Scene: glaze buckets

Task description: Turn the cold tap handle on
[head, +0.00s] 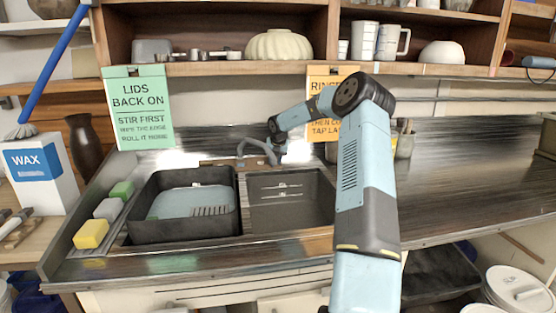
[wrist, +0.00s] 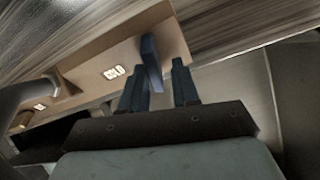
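The tap's curved grey spout (head: 256,143) rises behind the sink, and part of it shows at the left of the wrist view (wrist: 28,94). A dark blue lever handle (wrist: 151,60) stands on the brown tap board (wrist: 88,58), beside a small white label (wrist: 114,72) too blurred to read. My gripper (wrist: 160,82) is open, its two dark fingers apart. The handle's near end appears between or just beyond the fingertips; contact cannot be made out. In the head view my gripper (head: 278,148) is small, just right of the spout, and the handle is hidden there.
A black tub (head: 150,226) stands left of the sink basin (head: 290,212). Yellow, grey and green sponges (head: 91,234) line the left edge. A green sign (head: 138,112) and an orange sign (head: 322,80) hang behind. The counter at right (head: 455,185) is mostly clear.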

